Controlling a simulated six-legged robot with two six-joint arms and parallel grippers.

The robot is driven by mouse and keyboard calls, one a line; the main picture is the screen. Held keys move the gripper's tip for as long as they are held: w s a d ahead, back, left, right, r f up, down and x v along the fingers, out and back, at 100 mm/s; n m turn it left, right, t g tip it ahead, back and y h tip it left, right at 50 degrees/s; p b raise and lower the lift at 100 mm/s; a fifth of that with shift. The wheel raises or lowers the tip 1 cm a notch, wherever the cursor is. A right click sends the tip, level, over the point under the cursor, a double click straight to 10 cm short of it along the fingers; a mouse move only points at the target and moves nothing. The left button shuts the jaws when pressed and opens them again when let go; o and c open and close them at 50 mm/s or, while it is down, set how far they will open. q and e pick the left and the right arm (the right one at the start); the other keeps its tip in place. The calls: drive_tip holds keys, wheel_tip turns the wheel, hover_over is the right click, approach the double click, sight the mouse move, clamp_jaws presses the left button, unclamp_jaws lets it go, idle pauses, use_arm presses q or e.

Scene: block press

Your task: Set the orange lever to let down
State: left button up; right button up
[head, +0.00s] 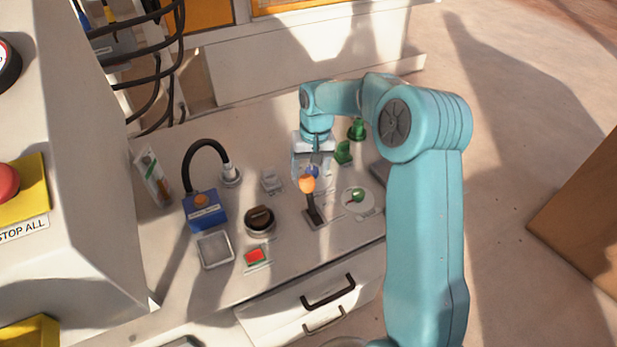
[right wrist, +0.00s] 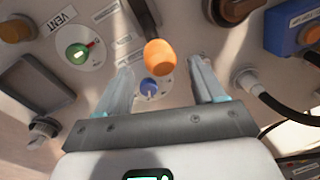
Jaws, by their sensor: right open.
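The orange lever has a round orange knob (head: 307,184) on a dark shaft, which rises from a dark slotted base plate (head: 315,218) on the panel. My right gripper (head: 311,172) is open and points down just behind the knob. Its two fingers stand apart, one on each side of the knob in the right wrist view (right wrist: 160,75), with a gap to each. My left gripper is not in view.
A blue dial (right wrist: 149,88) sits near the knob. A green-handled VENT dial (head: 357,195) lies to the lever's right, a black knob (head: 260,220) to its left. A red button (head: 256,256), blue box (head: 204,209) and hose (head: 207,145) stand farther left. Green pieces (head: 344,152) stand behind.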

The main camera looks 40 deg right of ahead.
sight(308, 177)
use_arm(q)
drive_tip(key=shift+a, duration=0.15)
use_arm(e)
drive_tip(key=shift+w+a+f, duration=0.1)
drive_tip(key=shift+w+f, duration=0.05)
drive_tip(key=shift+f, duration=1.75)
